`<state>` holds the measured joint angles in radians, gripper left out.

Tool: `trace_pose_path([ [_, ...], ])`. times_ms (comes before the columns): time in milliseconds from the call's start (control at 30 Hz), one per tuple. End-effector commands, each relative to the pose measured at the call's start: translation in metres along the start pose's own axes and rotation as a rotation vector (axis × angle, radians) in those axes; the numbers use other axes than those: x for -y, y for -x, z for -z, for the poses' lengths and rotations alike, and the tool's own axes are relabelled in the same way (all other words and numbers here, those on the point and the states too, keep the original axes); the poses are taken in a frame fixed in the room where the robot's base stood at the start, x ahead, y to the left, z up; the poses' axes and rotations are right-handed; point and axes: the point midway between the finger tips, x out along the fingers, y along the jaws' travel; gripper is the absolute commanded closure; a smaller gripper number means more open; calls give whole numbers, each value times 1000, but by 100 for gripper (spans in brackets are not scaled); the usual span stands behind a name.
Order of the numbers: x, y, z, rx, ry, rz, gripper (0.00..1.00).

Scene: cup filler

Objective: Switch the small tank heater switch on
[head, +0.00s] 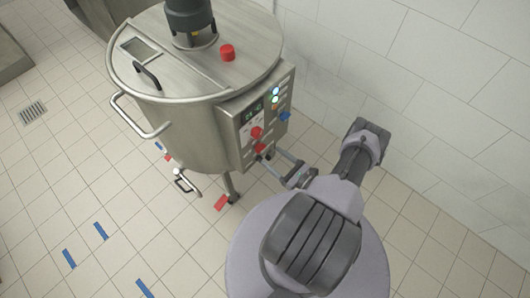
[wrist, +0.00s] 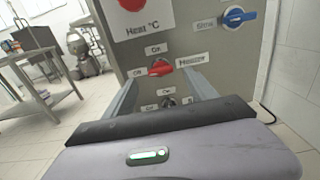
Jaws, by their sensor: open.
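The red heater switch (wrist: 160,68) is on the grey control panel (wrist: 215,60), with labels On above it, Off to its left and Heater to its right. Its handle lies roughly sideways, towards the Off label. In the head view the red switch (head: 260,148) is low on the panel of the steel tank (head: 185,125). My gripper (wrist: 161,84) is open, its two fingers on either side of the switch and pointing at the panel. I cannot tell whether they touch it. In the head view my gripper (head: 275,163) is close to the panel's lower part.
A red button (head: 257,132) sits above the switch, and a blue switch (wrist: 238,17) is at the upper right. Another small switch (wrist: 169,102) is just below, between the fingers. A tiled wall (head: 350,70) stands to the right. A steel table (wrist: 35,75) is at the left.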

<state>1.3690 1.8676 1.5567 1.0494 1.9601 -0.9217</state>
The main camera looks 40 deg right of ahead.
Motion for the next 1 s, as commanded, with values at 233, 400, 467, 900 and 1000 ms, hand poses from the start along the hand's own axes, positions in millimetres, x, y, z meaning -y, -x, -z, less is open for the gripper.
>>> trace_pose_path([
  [233, 0, -42, 1, 0, 1, -3, 35],
  [400, 0, -48, 0, 0, 0, 0, 35],
  [467, 0, -48, 0, 0, 0, 0, 35],
  [900, 0, -47, 0, 0, 0, 0, 97],
  [1000, 0, -47, 0, 0, -3, 0, 97],
])
